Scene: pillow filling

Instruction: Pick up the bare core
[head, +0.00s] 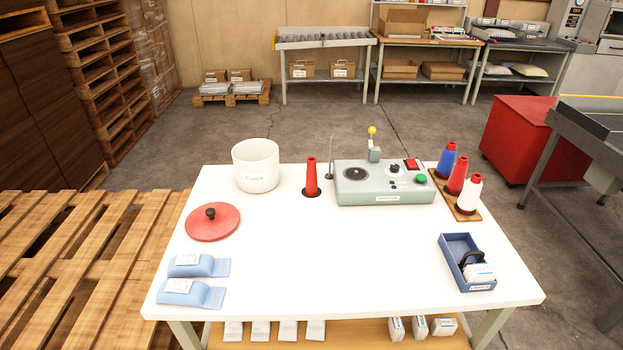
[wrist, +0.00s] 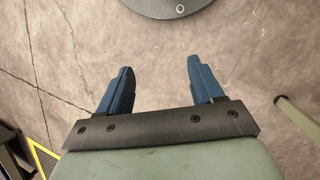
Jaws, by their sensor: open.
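A bare red cone, the core (head: 311,178), stands upright on a dark round base on the white table, between the white tub and the grey-green machine. My gripper (wrist: 158,66) shows only in the wrist view. Its two blue fingers are wide apart with nothing between them, above bare concrete floor. The core is not in the wrist view, and my gripper is not in the head view, so their distance cannot be told.
On the white table (head: 300,270) are a white tub (head: 256,167), a red lid (head: 212,222), a machine (head: 380,190), a board with blue, red and white cones (head: 457,178), a blue tray (head: 463,275) and two pale-blue packs (head: 194,293). The front middle is clear.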

